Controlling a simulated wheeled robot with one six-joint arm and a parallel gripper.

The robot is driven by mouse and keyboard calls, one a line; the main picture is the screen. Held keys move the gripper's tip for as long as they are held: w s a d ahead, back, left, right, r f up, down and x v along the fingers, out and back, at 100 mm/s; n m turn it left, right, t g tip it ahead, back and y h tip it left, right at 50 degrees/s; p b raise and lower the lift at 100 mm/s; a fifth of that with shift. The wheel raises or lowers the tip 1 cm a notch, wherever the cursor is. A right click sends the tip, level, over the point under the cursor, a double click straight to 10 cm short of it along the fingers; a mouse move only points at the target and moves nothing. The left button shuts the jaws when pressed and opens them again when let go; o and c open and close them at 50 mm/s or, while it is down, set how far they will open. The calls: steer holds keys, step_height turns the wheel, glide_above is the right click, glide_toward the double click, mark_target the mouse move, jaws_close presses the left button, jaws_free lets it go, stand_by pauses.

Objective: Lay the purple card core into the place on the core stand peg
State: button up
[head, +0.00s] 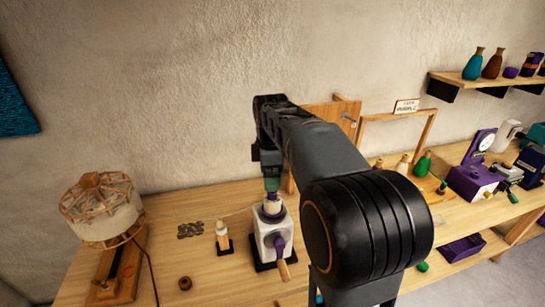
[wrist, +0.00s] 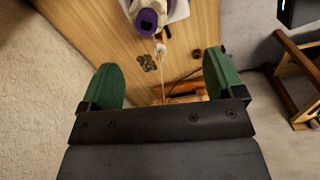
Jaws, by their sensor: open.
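A purple tube-like piece, which looks like the card core (wrist: 148,22), stands on the white winder (head: 272,238) with cream yarn (head: 272,207) around it. It shows at the top of the wrist view with a dark round top. My gripper (wrist: 162,82) has its two green fingers wide apart, with nothing between them. In the head view my gripper (head: 272,184) is just above the winder, and my arm hides part of the bench behind it. I cannot tell which thing is the core stand peg.
A yarn swift (head: 102,212) stands at the left of the wooden bench (head: 160,225). A small post (head: 222,238) and a brown ring (head: 185,283) are left of the winder. A purple box (head: 476,180), a green bottle (head: 422,164) and a purple tray (head: 462,247) are at the right.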

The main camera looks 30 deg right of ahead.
mark_target(273, 200)
steer(key=f, duration=0.4)
steer(key=w+d+f+n, duration=0.1)
steer(key=f, duration=0.3)
steer(key=f+n+p, duration=0.1)
steer(key=f, duration=0.3)
steer(key=shift+w+d+f, duration=0.35)
steer(key=c, duration=1.1)
